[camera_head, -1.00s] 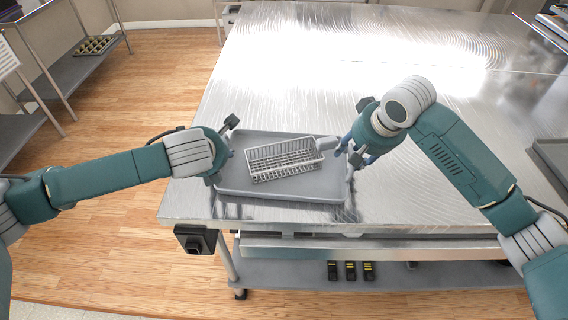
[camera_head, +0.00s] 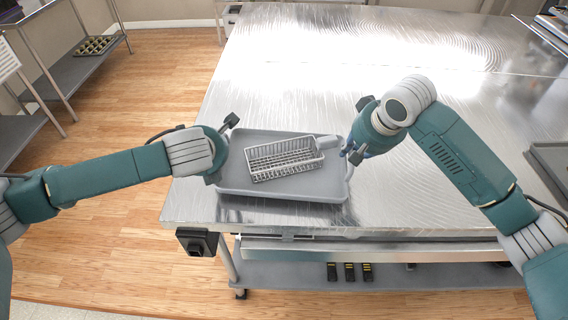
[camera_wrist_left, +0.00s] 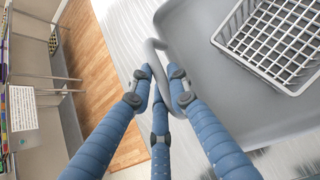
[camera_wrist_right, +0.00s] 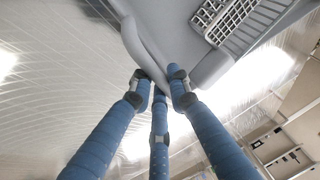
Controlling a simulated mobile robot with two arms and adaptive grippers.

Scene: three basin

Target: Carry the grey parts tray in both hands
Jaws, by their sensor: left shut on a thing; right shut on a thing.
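The grey parts tray (camera_head: 235,185) is near the table's front left corner, with a shadow on the metal below it; it appears slightly raised. My left gripper is shut on its left rim; in the left wrist view the fingers (camera_wrist_left: 160,78) close around the rim (camera_wrist_left: 156,48). My right gripper (camera_head: 349,152) is shut on the right rim; in the right wrist view the fingers (camera_wrist_right: 160,78) meet at the tray's edge (camera_wrist_right: 140,42). A white wire basket (camera_head: 285,160) sits in the tray. The left fingertips are mostly hidden in the head view.
The metal table (camera_head: 300,85) is wide and clear behind the tray. A dark tray (camera_head: 548,160) lies at its right edge. A black box (camera_head: 197,241) hangs at the front left corner. A shelf rack with a muffin tin (camera_head: 97,45) stands across the wood floor.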

